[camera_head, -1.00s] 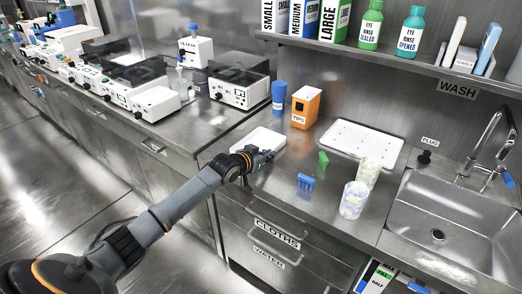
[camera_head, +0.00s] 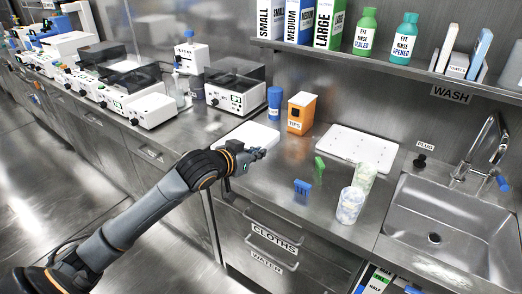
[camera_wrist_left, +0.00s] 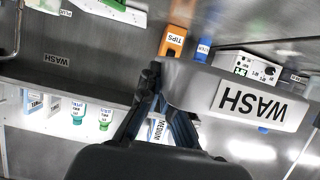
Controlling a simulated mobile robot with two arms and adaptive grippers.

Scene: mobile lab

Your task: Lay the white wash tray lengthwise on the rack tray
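The fingers look closed on that end, though the exact contact is partly hidden. The tray appears raised off the counter. The rack tray (camera_head: 357,148), white and flat with small holes, lies empty on the counter against the back wall. My right gripper is not in view.
A blue piece (camera_head: 302,187), a green piece (camera_head: 319,166) and two cups (camera_head: 351,206) stand in front. The sink (camera_head: 450,225) is at right, a shelf (camera_head: 400,72) above.

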